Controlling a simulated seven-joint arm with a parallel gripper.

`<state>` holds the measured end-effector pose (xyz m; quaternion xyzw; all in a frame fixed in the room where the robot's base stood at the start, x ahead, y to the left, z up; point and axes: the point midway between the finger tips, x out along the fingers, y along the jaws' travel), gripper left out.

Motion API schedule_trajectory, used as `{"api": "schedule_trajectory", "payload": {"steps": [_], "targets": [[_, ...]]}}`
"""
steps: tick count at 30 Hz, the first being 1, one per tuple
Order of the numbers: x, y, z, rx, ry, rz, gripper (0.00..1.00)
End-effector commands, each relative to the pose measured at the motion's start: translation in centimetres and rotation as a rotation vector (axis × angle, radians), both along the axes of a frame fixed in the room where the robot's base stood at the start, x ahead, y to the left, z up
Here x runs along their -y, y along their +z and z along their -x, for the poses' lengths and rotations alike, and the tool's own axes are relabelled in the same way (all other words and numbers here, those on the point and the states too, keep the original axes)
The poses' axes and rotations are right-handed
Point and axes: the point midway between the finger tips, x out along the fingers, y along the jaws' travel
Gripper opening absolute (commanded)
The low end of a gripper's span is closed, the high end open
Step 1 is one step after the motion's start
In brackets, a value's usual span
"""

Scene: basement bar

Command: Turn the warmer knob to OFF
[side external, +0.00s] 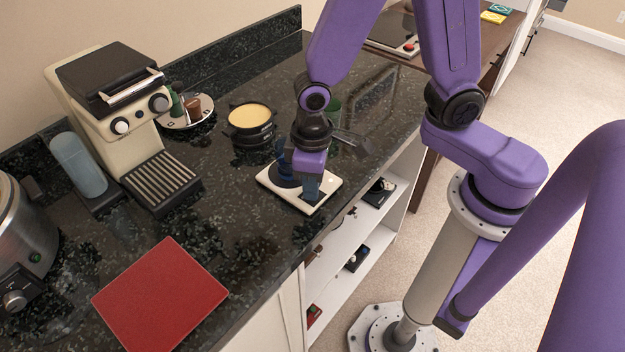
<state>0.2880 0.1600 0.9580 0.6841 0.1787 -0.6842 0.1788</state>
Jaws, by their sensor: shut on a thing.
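A small white warmer (281,193) with a dark round plate (284,174) lies flat near the front edge of the dark speckled counter. My gripper (311,190) points down over the right part of the warmer, its fingertips low at the warmer's top face. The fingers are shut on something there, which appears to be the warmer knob. The knob itself is hidden behind the fingers, so its setting cannot be read.
A cream coffee machine (115,110), a red mat (160,297) and a silver cooker (25,240) are to the left.

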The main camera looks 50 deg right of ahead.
Motion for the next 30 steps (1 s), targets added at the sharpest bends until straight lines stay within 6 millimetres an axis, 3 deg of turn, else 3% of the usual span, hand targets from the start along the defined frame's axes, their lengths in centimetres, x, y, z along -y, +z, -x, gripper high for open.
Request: {"api": "schedule_trajectory", "payload": {"steps": [30], "targets": [[-0.05,0.04,-0.03,0.002,0.909,-0.001,0.0]]}}
